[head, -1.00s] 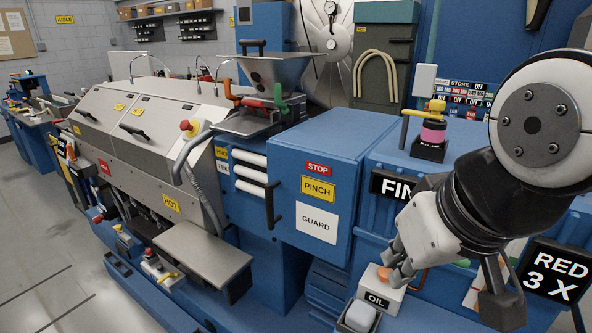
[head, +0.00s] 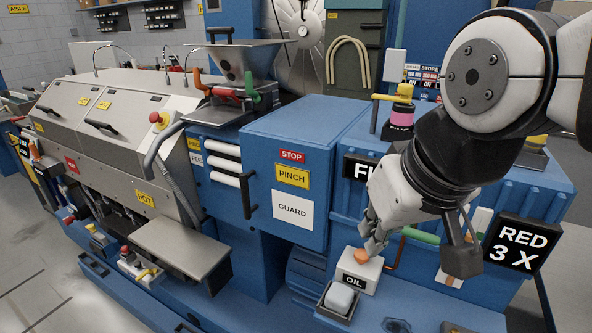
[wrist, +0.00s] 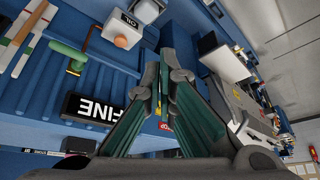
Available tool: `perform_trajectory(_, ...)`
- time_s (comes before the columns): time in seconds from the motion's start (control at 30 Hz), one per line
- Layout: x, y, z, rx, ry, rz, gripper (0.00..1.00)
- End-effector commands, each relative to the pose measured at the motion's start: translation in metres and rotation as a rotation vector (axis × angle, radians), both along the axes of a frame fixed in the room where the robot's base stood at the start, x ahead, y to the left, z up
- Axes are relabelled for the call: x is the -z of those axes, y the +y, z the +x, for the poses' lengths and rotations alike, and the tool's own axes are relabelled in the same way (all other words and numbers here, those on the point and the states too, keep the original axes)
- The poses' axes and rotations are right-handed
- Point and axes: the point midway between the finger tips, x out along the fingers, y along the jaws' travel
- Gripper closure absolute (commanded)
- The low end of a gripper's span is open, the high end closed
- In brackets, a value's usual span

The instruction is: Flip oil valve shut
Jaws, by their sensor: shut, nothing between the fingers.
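A white box labelled OIL (head: 354,281) with an orange knob (head: 361,255) on top stands on the blue machine's lower ledge. Just right of it is a green-handled lever (head: 419,235) on a copper-coloured pipe (head: 393,258); my wrist partly hides it in the head view. I cannot tell for sure which is the oil valve. In the wrist view the OIL box (wrist: 123,30) and the green lever (wrist: 66,49) lie at the upper left, apart from the fingers. My gripper (head: 373,242) is shut and empty, near the orange knob; contact cannot be told. Its fingers meet in the wrist view (wrist: 167,72).
A small dark tray (head: 338,304) with a pale block sits before the OIL box. The FINE sign (wrist: 92,108) is close by. The blue guard box (head: 292,170) stands left of the arm, the RED 3 X sign (head: 523,246) to the right.

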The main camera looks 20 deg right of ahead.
Motion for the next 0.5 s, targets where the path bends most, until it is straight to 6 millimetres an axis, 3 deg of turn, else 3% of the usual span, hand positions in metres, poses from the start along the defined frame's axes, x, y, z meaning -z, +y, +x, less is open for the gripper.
perform_trajectory(0.17, -0.013, -0.033, 0.025, 0.159, 0.062, 0.042, 1.0)
perform_trajectory(0.5, -0.019, -0.127, 0.07, 0.518, 0.182, 0.103, 1.0)
